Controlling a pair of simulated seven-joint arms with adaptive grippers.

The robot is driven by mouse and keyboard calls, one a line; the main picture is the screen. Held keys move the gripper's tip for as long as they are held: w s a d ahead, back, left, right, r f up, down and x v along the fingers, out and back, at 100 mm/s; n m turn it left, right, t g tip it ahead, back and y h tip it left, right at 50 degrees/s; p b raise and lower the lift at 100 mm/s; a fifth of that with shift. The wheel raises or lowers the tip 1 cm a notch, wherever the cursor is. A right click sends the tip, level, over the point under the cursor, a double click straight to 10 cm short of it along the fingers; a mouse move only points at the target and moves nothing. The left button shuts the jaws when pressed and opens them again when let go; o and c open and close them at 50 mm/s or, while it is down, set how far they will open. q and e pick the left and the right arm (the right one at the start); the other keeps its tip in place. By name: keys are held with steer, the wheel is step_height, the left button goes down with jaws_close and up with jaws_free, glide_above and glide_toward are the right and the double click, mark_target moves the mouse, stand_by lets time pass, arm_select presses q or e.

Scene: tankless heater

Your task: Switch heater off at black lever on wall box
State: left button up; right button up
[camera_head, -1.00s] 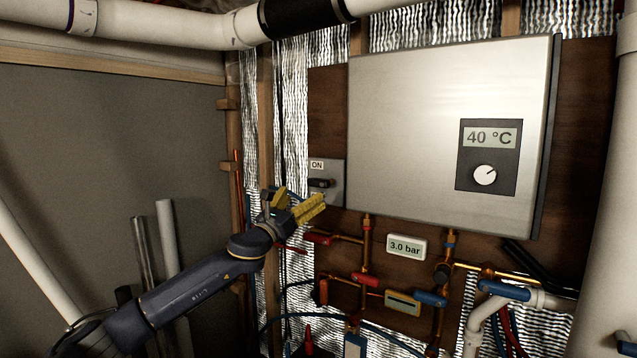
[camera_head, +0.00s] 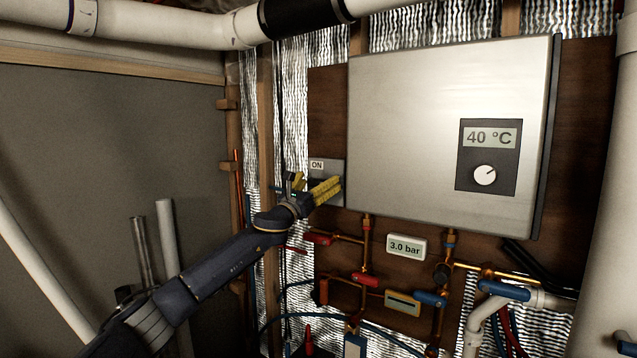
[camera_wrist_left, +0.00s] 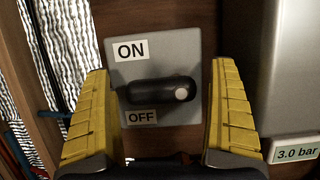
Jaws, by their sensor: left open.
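The grey wall box (camera_wrist_left: 190,48) carries an ON label at its upper left and an OFF label at its lower left. The black lever (camera_wrist_left: 155,91) lies roughly level across the box, between the two labels, with a pale round end at its right. In the head view the box (camera_head: 338,168) shows its ON label, and my gripper hides the lever. My left gripper (camera_head: 314,186) is in front of the box. In the left wrist view its yellow fingers (camera_wrist_left: 160,112) are open, one on each side of the lever, with nothing between them clearly held. My right gripper is not in view.
The heater cabinet (camera_head: 430,130) stands right of the box and reads 40 °C. Below it are copper pipes with red valve handles (camera_head: 365,280) and a gauge (camera_head: 407,247) reading 3.0 bar. A wooden post (camera_head: 265,130) and foil insulation stand left of the box.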

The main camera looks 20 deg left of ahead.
arm_select(q)
steer(key=shift+c, duration=0.4)
steer(key=c, duration=1.1)
